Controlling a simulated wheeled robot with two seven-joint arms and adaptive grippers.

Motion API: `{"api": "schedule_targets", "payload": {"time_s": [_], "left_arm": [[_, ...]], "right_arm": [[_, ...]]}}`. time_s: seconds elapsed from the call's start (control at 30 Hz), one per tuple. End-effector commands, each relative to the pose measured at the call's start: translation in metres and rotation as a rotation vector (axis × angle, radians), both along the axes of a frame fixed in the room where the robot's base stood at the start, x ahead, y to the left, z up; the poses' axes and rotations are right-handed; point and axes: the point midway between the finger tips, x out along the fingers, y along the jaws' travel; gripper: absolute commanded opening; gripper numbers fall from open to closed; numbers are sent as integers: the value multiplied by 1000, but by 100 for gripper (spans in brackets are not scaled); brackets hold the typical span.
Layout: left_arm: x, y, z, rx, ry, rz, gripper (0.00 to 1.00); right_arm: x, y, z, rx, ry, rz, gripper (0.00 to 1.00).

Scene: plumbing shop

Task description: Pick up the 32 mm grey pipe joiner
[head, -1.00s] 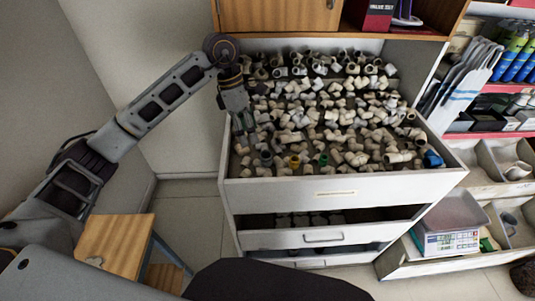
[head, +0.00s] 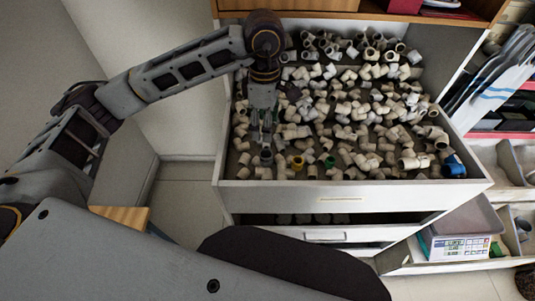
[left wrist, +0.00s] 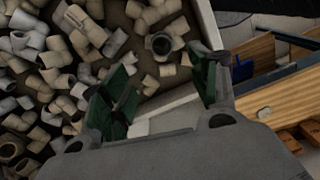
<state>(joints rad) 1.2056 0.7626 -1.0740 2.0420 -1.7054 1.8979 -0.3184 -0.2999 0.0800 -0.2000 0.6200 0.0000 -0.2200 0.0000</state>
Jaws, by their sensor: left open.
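The grey pipe joiner (head: 266,156) appears as a short dark grey ring near the front left corner of the open top drawer (head: 340,193). A dark-mouthed grey ring, seemingly the same joiner (left wrist: 161,44), shows in the left wrist view, beyond the fingertips and close to beige fittings. Its size marking cannot be read. My left gripper (head: 263,138) points down just above the joiner in the head view and partly covers the area. In the wrist view its green-padded fingers (left wrist: 163,85) are apart with nothing held between them. My right gripper is not in view.
Many beige and white fittings (head: 350,110) crowd the drawer. A yellow fitting (head: 297,162) and a green one (head: 329,161) lie right of the joiner; a blue one (head: 453,166) is at the right corner. A wooden-topped stool (head: 120,214) stands left of the drawers.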

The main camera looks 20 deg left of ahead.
Motion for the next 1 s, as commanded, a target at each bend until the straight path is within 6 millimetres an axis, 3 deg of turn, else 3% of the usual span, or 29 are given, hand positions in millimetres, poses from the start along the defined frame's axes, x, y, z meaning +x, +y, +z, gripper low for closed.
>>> {"api": "schedule_targets", "payload": {"time_s": [0.37, 1.0], "left_arm": [[0, 0, -5, -1, 2, 1, 61], [0, 0, -78, -1, 1, 1, 61]], "right_arm": [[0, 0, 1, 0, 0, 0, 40], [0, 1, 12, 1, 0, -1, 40]]}}
